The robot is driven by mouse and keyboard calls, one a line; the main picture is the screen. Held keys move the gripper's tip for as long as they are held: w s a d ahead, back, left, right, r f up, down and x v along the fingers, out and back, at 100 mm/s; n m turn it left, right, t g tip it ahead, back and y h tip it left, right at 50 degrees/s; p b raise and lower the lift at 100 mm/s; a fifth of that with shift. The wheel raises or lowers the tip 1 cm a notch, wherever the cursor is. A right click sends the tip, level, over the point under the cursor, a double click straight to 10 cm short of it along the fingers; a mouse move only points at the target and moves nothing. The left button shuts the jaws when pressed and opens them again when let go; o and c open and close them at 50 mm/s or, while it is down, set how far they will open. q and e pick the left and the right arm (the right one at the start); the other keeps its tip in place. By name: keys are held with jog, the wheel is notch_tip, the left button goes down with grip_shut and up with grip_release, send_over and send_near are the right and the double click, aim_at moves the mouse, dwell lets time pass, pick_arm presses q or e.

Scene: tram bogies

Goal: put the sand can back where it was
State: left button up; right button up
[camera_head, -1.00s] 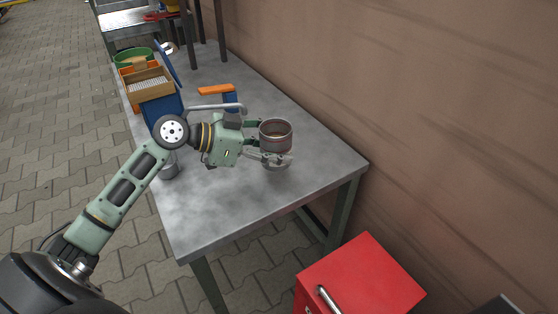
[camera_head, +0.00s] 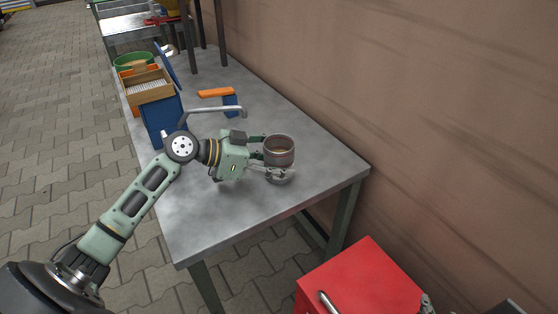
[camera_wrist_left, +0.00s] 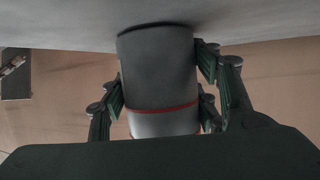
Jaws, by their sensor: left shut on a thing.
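The sand can (camera_head: 279,152) is a round, open-topped can that looks brownish-grey in the head view. My left gripper (camera_head: 272,158) is shut around its side, and the can is upright over the front part of the grey metal table (camera_head: 225,215). In the left wrist view the can (camera_wrist_left: 158,70) is grey with a red band, between the finger pads of the left gripper (camera_wrist_left: 160,92). Its base end is at or very close to the table top; I cannot tell whether it touches.
Behind the gripper lie a grey bent rod (camera_head: 215,109) and an orange-and-blue item (camera_head: 217,92). A wooden box (camera_head: 148,87), a blue bin (camera_head: 160,118) and a green round container (camera_head: 133,61) line the left edge. A red cabinet (camera_head: 365,278) stands in front. The table's front is clear.

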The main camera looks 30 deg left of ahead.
jog(key=shift+w+r, duration=0.15)
pick_arm(q)
jog(key=shift+f, duration=0.1)
jog(key=o, duration=1.2)
pick_arm(e)
jog(key=shift+w+a+r+t, duration=0.15)
jog(key=shift+w+r+t, duration=0.05)
jog(key=shift+t, duration=0.1)
pick_arm(q)
jog(key=p+v, duration=0.1)
jog(key=v, duration=1.1)
pick_arm(e)
jog(key=s+f+g, duration=0.1)
jog(key=s, duration=0.1)
jog(key=s+d+f+g, duration=0.1)
jog(key=s+f, duration=0.1)
jog(key=s+d+f+g, duration=0.1)
jog(key=s, duration=0.1)
jog(key=shift+d+f+g+h, duration=0.15)
jog(key=shift+f+g+h, duration=0.25)
